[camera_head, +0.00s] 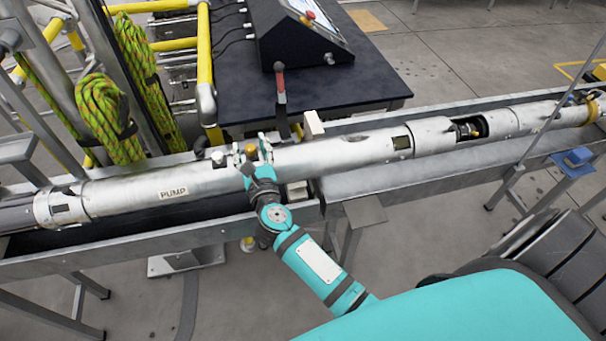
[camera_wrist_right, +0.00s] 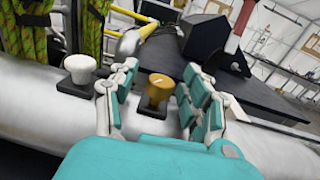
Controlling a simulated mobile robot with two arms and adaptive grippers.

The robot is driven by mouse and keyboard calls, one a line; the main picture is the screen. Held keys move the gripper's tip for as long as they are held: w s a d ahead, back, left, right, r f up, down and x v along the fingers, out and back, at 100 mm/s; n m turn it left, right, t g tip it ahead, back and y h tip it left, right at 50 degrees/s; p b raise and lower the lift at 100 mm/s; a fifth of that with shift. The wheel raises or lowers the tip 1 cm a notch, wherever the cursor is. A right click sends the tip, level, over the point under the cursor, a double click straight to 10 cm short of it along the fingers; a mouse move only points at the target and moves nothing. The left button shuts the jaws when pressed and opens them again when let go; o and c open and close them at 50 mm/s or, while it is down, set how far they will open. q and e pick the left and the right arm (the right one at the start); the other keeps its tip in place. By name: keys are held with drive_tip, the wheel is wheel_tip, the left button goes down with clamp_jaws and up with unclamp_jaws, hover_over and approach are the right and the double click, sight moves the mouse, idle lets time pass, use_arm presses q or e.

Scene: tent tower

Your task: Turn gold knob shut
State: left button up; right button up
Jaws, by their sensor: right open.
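The gold knob (camera_head: 251,150) sits on top of the long silver pump tube (camera_head: 215,178). In the right wrist view the gold knob (camera_wrist_right: 158,91) stands on a dark base, with a pale mark on its top. My right gripper (camera_head: 252,152) is open, with one finger on each side of the knob. In the right wrist view my right gripper (camera_wrist_right: 158,95) shows a gap between each finger and the knob. A white knob (camera_wrist_right: 80,70) stands on the tube left of the gold one. My left gripper is not in view.
A red-handled lever (camera_head: 280,88) rises behind the tube, right of the gripper. A dark table (camera_head: 370,85) with a control box (camera_head: 300,42) stands behind. Yellow rails (camera_head: 204,60) and green rope coils (camera_head: 105,115) are at the left. The tube lies in a metal trough (camera_head: 120,240).

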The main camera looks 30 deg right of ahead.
drive_tip(key=shift+d+r+n+y+p, duration=0.2)
drive_tip(key=shift+n+y+p, duration=0.1)
drive_tip(key=shift+n+y, duration=0.25)
drive_tip(key=n+y, duration=0.1)
drive_tip(key=y, duration=0.2)
drive_tip(key=shift+f+n, duration=0.15)
drive_tip(key=shift+n, duration=0.1)
drive_tip(key=n+y, duration=0.1)
drive_tip(key=y, duration=0.1)
drive_tip(key=n+y, duration=0.1)
drive_tip(key=y, duration=0.1)
drive_tip(key=shift+f+n+b, duration=0.2)
drive_tip(key=shift+n+b, duration=0.1)
drive_tip(key=shift+n, duration=0.1)
drive_tip(key=b+v, duration=0.6)
drive_tip(key=v, duration=1.2)
use_arm(q)
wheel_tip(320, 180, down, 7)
drive_tip(key=b, duration=0.2)
use_arm(e)
wheel_tip(320, 180, down, 26)
drive_tip(key=s+d+n+g, duration=0.1)
drive_tip(key=n+g, duration=0.4)
drive_tip(key=n, duration=1)
drive_tip(key=shift+s+d, duration=0.2)
drive_tip(key=shift+s, duration=0.05)
